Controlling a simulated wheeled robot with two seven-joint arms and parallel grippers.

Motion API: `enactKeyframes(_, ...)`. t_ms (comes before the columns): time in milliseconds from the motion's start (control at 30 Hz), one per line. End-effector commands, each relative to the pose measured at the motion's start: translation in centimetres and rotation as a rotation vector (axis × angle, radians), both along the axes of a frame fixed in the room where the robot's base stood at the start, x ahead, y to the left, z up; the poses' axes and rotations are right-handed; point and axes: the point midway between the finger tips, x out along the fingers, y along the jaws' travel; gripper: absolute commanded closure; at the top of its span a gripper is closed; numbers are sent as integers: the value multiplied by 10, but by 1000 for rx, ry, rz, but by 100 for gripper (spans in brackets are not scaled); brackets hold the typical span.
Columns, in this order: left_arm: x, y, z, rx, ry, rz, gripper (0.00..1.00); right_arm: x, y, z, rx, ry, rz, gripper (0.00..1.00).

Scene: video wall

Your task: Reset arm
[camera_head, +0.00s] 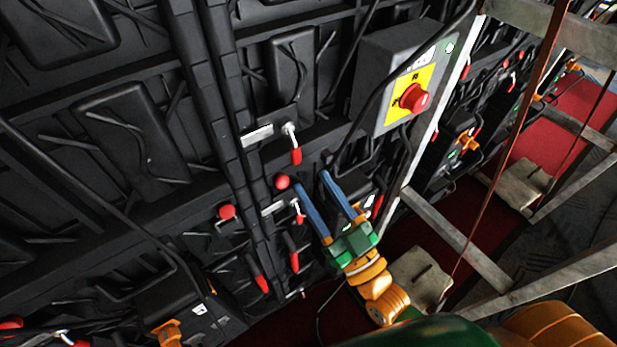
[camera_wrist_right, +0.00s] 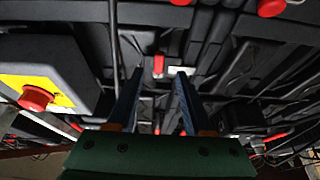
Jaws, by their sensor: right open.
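My right gripper (camera_head: 325,200) is in front of the dark back of the video wall in the head view. Its two blue fingers are apart, with nothing visible held between them. In the right wrist view the gripper (camera_wrist_right: 158,88) also shows its fingers spread. A red-tipped latch handle (camera_head: 296,155) on the wall is up and left of the fingertips; another red-handled latch (camera_head: 298,212) is just left of the left finger. In the wrist view a red latch handle (camera_wrist_right: 158,65) shows between the fingertips, farther off. My left gripper is not in view.
A grey box with a yellow plate (camera_head: 391,85) and a red emergency button (camera_head: 413,97) juts out up and right of the gripper. Black cables hang near it. A metal frame (camera_head: 460,240) stands at right, over a red floor (camera_head: 580,110).

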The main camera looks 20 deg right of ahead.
Motion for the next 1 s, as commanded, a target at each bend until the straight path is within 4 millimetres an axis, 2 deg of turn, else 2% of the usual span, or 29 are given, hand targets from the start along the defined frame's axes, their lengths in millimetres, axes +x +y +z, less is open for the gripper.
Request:
enactKeyframes(300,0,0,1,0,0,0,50,0,0,1,0,0,0,49)
enactKeyframes(367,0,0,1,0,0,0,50,2,0,-5,-8,15,-3,49)
enactKeyframes(400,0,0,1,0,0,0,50,5,0,-18,-24,50,-7,49)
enactKeyframes(467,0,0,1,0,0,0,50,11,-2,-54,-69,148,-18,49)
enactKeyframes(567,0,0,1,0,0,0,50,13,-13,-152,-181,415,-43,49)
enactKeyframes(600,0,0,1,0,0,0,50,6,-20,-194,-225,538,-55,49)
enactKeyframes(667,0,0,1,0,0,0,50,-12,-32,-255,-286,725,-70,49)
enactKeyframes(700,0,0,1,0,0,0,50,-31,-40,-294,-323,850,-79,49)
enactKeyframes(767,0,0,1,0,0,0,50,-66,-53,-346,-375,1043,-90,49)
enactKeyframes(800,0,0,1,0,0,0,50,-94,-61,-376,-405,1169,-95,49)
enactKeyframes(867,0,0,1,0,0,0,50,-138,-71,-411,-446,1344,-99,49)
enactKeyframes(900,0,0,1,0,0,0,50,-167,-77,-429,-470,1451,-101,49)
enactKeyframes(1000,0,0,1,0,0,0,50,-227,-86,-453,-513,1653,-97,49)
